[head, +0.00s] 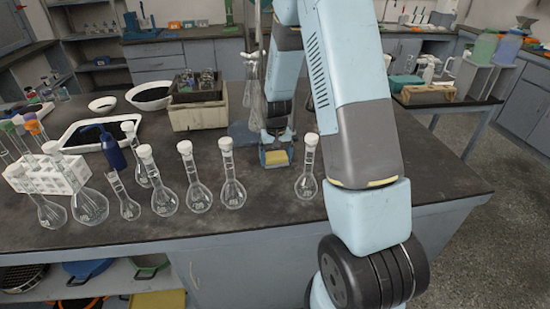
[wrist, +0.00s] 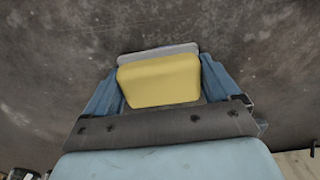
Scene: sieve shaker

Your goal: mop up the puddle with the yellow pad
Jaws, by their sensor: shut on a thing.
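My gripper (head: 275,160) is low over the dark bench top, with its blue fingers shut on the yellow pad (head: 277,158). In the wrist view the yellow pad (wrist: 159,80) sits between the two blue fingers, with a pale grey edge showing along its far side. A bluish-grey patch (head: 241,134) on the bench just left of my gripper looks like the puddle, partly hidden behind my arm. I cannot tell whether the pad touches the bench. No puddle is clear in the wrist view.
A row of glass flasks (head: 199,195) stands along the front left, and a lone flask (head: 307,184) stands close right of my gripper. The bench right of my arm is clear.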

